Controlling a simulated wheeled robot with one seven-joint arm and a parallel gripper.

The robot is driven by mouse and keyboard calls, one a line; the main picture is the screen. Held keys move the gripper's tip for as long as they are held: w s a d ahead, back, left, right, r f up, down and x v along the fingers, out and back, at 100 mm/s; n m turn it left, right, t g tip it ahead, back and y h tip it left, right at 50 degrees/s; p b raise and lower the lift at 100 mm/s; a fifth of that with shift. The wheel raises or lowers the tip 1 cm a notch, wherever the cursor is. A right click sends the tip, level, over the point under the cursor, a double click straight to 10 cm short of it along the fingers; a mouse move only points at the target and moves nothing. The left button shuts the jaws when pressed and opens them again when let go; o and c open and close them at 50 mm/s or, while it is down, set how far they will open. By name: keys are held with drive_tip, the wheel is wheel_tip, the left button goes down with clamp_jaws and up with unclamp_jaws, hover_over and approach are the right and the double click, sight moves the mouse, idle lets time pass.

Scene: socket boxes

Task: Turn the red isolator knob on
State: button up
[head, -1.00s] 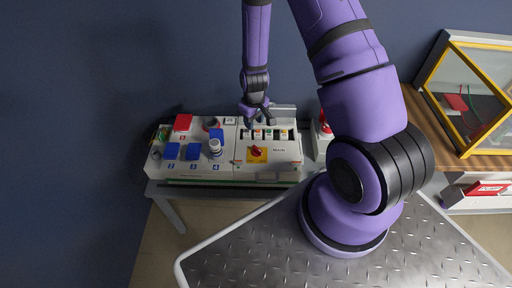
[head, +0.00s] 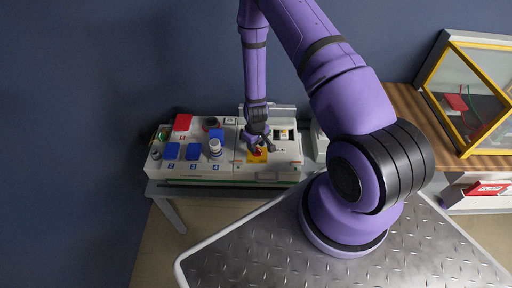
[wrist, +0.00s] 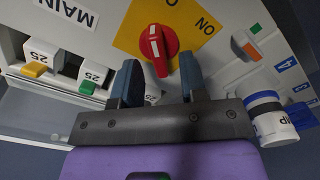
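The red isolator knob (wrist: 158,46) sits on a yellow plate (wrist: 128,38) in the wrist view, its handle with a white mark running roughly up and down the picture. The letters ON show upside down at the plate's right; a second label is cut off. My gripper (wrist: 159,82) is open and empty, its two dark fingers apart, with the knob just beyond and between the fingertips. I cannot tell whether they touch it. In the head view my gripper (head: 261,147) is over the knob (head: 256,150), partly covering it and the yellow plate.
Breaker switches with orange (wrist: 36,69) and green levers lie left in the wrist view. A white-and-blue cylinder (wrist: 270,118) stands at the right, near the gripper. Blue covers (head: 192,151) and a red cover (head: 183,122) sit on the left box. A yellow-framed case (head: 470,90) stands far right.

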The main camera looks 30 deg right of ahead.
drive_tip(key=shift+f, duration=0.85)
clamp_jaws()
